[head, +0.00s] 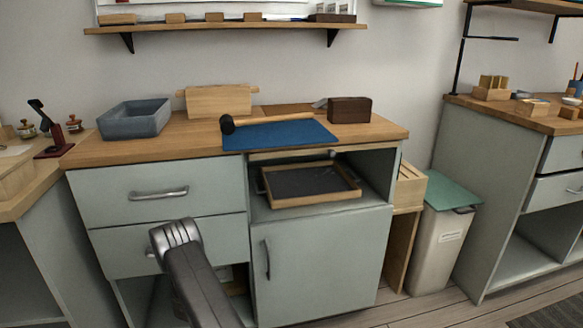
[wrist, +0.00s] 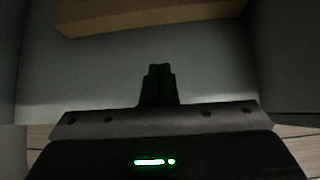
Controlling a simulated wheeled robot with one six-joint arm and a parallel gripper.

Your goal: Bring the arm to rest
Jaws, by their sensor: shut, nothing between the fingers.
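My gripper (wrist: 160,70) shows in the wrist view with its two dark fingers together and nothing between them. It faces a dim grey space with a wooden piece (wrist: 150,15) across the top; the fingers appear apart from that piece. In the head view my arm rises from the bottom edge in front of the workbench cabinet's left drawers, and its gripper end is hidden there.
The workbench (head: 180,145) carries a grey bin (head: 135,118), a blue mat (head: 290,136) with a mallet (head: 262,121), and a dark block (head: 350,110). A framed tray (head: 310,185) sits in the open bay. A lidded bin (head: 440,245) stands right.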

